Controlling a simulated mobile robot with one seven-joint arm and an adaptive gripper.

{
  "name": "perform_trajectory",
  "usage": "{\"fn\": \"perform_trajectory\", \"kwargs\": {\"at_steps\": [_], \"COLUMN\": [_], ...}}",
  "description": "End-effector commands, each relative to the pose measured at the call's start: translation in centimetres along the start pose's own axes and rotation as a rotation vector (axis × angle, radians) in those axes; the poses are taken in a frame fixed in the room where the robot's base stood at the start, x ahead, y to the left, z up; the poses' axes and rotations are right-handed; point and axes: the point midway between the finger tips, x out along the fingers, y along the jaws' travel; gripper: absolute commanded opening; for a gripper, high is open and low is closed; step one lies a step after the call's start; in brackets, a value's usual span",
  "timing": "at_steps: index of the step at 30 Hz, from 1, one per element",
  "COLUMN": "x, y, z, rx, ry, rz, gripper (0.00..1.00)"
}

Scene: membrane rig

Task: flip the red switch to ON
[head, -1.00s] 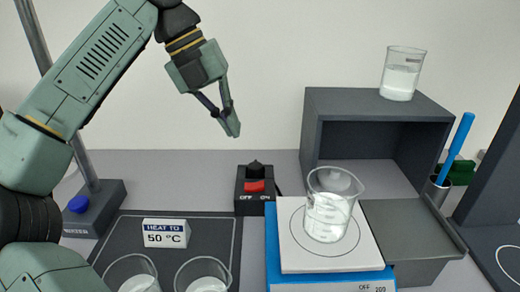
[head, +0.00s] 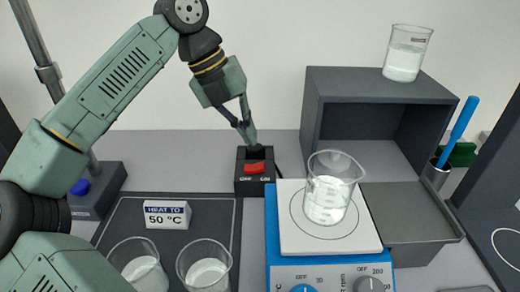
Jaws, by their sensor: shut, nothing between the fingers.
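The red switch (head: 254,168) is a rocker on a small black box (head: 241,186) standing on the grey bench. OFF is marked at the box's front left and ON at its front right. I cannot tell clearly which side of the rocker is pressed. My gripper (head: 250,137) is shut and empty, its fingers pointing down. Its tips are at the upper back edge of the box, just above the red rocker in the picture. I cannot tell whether they touch the box. The fingers hide the box's rear top.
A hotplate (head: 284,223) with a beaker (head: 328,190) stands right of the switch box. A dark tray (head: 120,220) with a "HEAT TO 50 °C" sign (head: 167,215) and two beakers lies left. A grey open-fronted box (head: 375,82) bears another beaker (head: 407,54).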

Motion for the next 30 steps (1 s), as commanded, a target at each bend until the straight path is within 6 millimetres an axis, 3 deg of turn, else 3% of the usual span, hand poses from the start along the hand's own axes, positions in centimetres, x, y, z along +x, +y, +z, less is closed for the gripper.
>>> {"fn": "perform_trajectory", "kwargs": {"at_steps": [6, 12, 30], "x": [3.9, 6.0, 7.3], "y": [-0.1, -0.1, -0.8], "z": [-0.1, 0.0, 0.1], "rx": [0.001, -0.001, 0.003], "ry": [0.002, 0.000, 0.000], "rz": [-0.001, -0.001, 0.002], "gripper": [0.00, 0.00, 0.00]}}
